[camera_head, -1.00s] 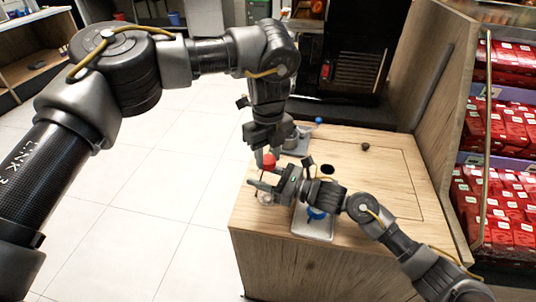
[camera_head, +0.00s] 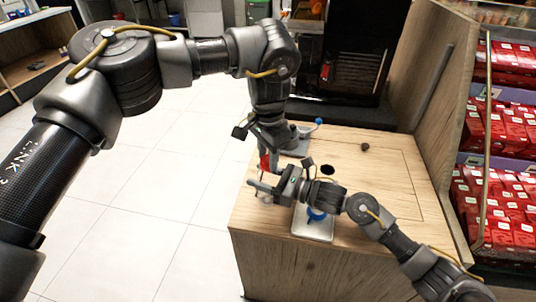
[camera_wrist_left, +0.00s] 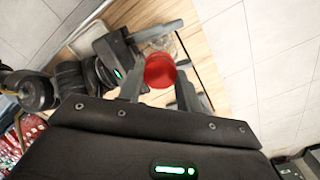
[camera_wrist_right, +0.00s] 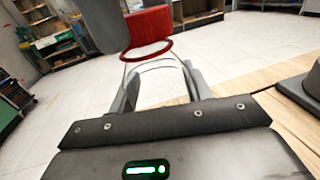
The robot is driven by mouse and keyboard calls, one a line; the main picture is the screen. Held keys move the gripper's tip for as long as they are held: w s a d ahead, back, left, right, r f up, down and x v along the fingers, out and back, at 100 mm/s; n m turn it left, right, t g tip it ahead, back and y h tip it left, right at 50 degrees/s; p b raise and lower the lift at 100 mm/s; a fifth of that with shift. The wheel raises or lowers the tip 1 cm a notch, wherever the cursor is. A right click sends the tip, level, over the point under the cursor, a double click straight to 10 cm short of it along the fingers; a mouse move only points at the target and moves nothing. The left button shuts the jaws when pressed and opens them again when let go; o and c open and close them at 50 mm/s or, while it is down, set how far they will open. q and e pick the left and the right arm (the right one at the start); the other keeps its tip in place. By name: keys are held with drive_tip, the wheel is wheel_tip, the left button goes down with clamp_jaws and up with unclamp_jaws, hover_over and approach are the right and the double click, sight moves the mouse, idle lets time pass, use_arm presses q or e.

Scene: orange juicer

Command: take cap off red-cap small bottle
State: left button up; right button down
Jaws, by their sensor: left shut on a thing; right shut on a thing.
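The red cap (camera_head: 264,163) is between the fingers of my left gripper (camera_head: 266,158), above the near left corner of the wooden counter. The left wrist view shows the cap (camera_wrist_left: 159,71) close up between both fingers. My right gripper (camera_head: 266,188) is shut on the small clear bottle (camera_wrist_right: 158,72), just below the cap. In the right wrist view the cap (camera_wrist_right: 148,27) sits tilted above the bottle's mouth, its lower rim showing as a red ring. I cannot tell whether cap and bottle still touch. In the head view the bottle is mostly hidden.
The wooden counter (camera_head: 370,185) has a dark hole (camera_head: 327,169) and a small dark round thing (camera_head: 365,147). A metal plate with a blue part (camera_head: 316,216) lies beside my right gripper. A blue-knobbed device (camera_head: 318,122) stands behind. Shelves of red boxes (camera_head: 505,125) are at right.

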use_arm(q)
drive_tip(key=shift+r, duration=0.25)
idle(0.3)
drive_tip(key=shift+r, duration=0.85)
drive_tip(key=shift+r, duration=2)
use_arm(e)
drive_tip(key=c, duration=0.6)
unclamp_jaws()
use_arm(q)
wheel_tip(320, 180, down, 2)
drive_tip(key=shift+f+b, duration=0.1)
drive_tip(key=shift+b, duration=0.95)
use_arm(e)
drive_tip(key=v, duration=1.2)
